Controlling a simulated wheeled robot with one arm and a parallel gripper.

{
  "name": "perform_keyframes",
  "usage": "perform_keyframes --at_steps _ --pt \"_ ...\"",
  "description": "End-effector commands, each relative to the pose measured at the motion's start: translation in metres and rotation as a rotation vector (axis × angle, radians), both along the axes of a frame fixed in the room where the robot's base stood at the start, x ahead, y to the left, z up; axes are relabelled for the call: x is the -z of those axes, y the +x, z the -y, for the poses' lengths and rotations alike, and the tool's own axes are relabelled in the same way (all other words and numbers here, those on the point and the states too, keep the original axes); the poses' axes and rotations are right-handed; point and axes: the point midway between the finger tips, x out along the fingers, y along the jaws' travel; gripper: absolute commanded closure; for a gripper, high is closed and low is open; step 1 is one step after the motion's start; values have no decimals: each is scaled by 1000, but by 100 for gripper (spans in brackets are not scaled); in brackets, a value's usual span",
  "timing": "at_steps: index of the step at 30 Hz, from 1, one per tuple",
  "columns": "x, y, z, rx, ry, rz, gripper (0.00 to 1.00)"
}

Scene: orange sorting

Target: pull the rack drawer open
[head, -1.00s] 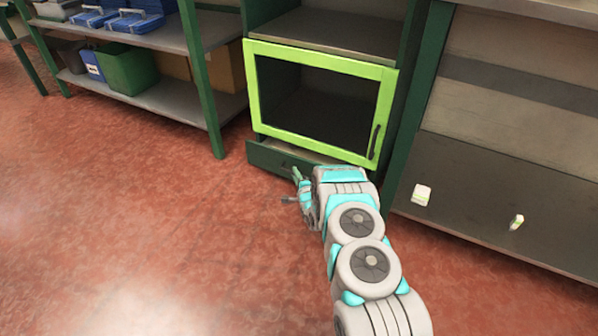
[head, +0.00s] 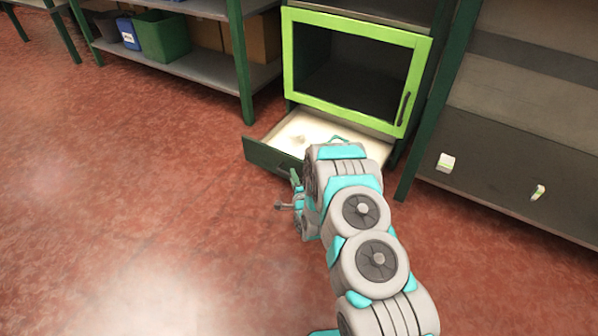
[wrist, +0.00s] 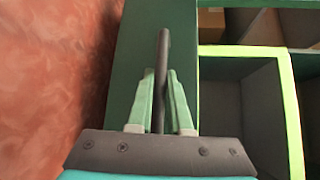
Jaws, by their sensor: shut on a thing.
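The rack drawer (head: 262,154) stands partly open below the lime-framed door, with its pale inside showing in the head view. A small light object (head: 299,139) and a green-teal thing lie in it; the arm hides its right part. My gripper (head: 294,181) is at the drawer's front in the head view. In the wrist view my gripper (wrist: 161,90) is shut on the dark bar handle (wrist: 162,55), with one green finger on each side. The drawer's green front (wrist: 133,50) lies behind the fingers there.
The lime-framed door (head: 291,60) above the drawer is shut. A shelf with a green bin (head: 165,38) stands to the left. A lower shelf (head: 500,180) with two small pale items is at the right. The red floor (head: 130,200) in front is clear.

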Motion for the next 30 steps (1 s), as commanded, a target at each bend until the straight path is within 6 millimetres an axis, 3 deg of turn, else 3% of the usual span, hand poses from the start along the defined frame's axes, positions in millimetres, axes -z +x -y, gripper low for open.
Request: perform_keyframes --at_steps 7,19,20,21,27,30 --pt "1 -14 -11 -4 0 -2 100" --pt "1 -15 -13 -4 0 -2 100" --pt "1 -15 -13 -4 0 -1 79" --pt "1 -15 -12 -4 0 -1 75" --pt "1 -15 -12 -2 0 -1 53" --pt "0 -15 -11 -2 0 -1 53"
